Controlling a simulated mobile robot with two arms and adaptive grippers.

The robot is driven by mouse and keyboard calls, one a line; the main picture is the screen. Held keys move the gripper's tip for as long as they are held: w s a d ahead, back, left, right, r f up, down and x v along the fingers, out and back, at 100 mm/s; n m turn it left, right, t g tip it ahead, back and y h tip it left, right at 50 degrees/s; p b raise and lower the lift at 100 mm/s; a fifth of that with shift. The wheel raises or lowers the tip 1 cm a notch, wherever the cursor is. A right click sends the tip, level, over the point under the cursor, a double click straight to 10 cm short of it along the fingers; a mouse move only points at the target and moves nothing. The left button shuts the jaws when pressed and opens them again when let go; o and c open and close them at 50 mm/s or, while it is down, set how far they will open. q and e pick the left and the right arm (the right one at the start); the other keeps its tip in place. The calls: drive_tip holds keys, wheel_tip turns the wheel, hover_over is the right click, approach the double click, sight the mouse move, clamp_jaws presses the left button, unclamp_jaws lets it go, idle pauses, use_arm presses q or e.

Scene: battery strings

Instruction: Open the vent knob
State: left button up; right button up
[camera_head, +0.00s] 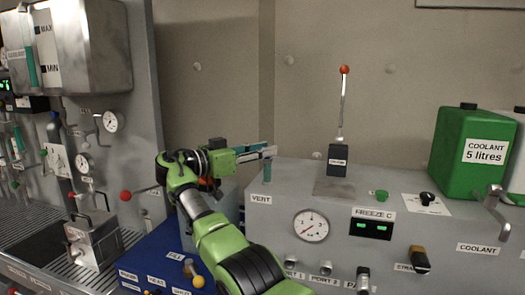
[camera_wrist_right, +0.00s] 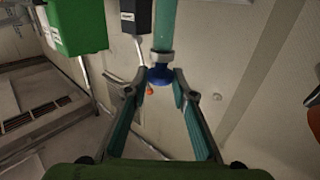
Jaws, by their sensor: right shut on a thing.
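The vent knob (camera_wrist_right: 160,75) is a blue knob below a grey collar at the end of a teal pipe (camera_wrist_right: 164,28) in the right wrist view. My right gripper (camera_wrist_right: 160,82) has its teal-padded fingers closed on the knob's two sides. In the head view my green right arm reaches to the left end of the grey console, and the right gripper (camera_head: 271,152) lies level just above the VENT label (camera_head: 261,199). The teal pipe also shows there (camera_head: 267,172), below the fingertips. The knob itself is hidden or too small in the head view. My left gripper is not in view.
A green coolant jug (camera_head: 470,150) stands at right. A blue panel (camera_head: 150,262) lies lower left.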

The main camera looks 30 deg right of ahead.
idle(0.3)
drive_tip(key=o, duration=1)
drive_tip(key=shift+o, duration=0.2)
drive_tip(key=a, duration=0.7)
drive_tip(key=shift+a, duration=0.2)
drive_tip(key=shift+s, duration=0.1)
